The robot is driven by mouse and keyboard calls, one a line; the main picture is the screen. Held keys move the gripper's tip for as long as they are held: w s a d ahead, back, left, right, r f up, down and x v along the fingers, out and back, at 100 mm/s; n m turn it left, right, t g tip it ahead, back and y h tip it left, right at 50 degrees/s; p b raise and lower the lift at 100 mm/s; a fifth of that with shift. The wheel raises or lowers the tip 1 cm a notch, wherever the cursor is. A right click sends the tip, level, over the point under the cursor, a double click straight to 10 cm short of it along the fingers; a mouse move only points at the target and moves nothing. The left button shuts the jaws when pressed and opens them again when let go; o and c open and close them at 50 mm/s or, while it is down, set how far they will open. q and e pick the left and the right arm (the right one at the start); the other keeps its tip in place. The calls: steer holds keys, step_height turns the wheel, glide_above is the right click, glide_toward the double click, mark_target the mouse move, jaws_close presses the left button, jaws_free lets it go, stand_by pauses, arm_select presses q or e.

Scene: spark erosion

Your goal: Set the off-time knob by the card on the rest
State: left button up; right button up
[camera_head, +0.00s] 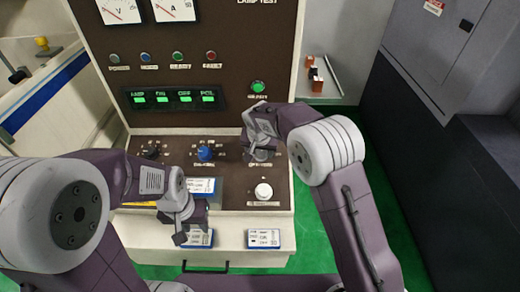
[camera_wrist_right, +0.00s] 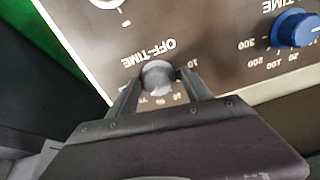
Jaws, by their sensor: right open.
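The grey off-time knob (camera_wrist_right: 158,77) sits on the dark brown panel under its OFF-TIME label, seen in the right wrist view. My right gripper (camera_wrist_right: 155,92) is open, with one finger on each side of the knob; I cannot tell whether they touch it. In the head view my right gripper (camera_head: 260,146) partly hides the knob (camera_head: 262,156). A blue-edged card (camera_head: 200,185) rests on the yellow-edged lower panel area; its writing is too small to read. My left gripper (camera_head: 185,226) is low over another card (camera_head: 198,239); its fingers are unclear.
A blue knob (camera_head: 205,153) and a black knob (camera_head: 151,150) are left of the off-time knob. A white button (camera_head: 264,191) is below it. A third card (camera_head: 263,239) lies on the front ledge. Green displays (camera_head: 172,98) are above. Green floor lies to the right.

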steer(key=shift+d, duration=0.15)
steer(key=shift+w+d+f, duration=0.1)
steer(key=shift+w, duration=0.05)
steer(key=c, duration=0.4)
jaws_close()
